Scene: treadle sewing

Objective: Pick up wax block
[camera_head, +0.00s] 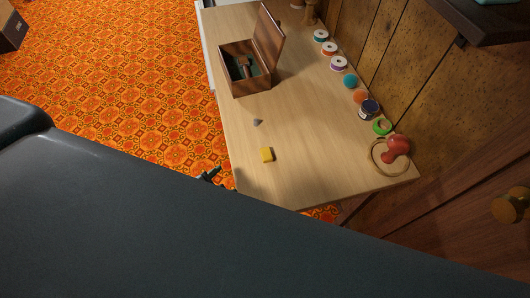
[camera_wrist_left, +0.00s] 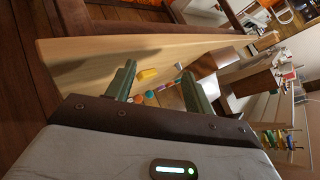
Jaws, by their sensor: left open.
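The wax block (camera_head: 267,155) is a small yellow block lying on the pale wooden table near its front left edge. It also shows in the left wrist view (camera_wrist_left: 148,74), in the gap between the fingers but farther off. My left gripper (camera_head: 212,173) is just off the table's left edge, left of and apart from the block. In the left wrist view its two green fingers (camera_wrist_left: 160,78) are spread with nothing between them. Much of my left gripper is hidden behind my dark arm in the head view. My right gripper is not seen.
A small grey cone (camera_head: 258,122) stands behind the block. An open wooden box (camera_head: 247,86) is farther back on the table (camera_head: 310,165). Several thread spools (camera_head: 339,64), a red pincushion-like object (camera_head: 396,148) and a hoop (camera_head: 374,164) line the wall side. The table around the block is clear.

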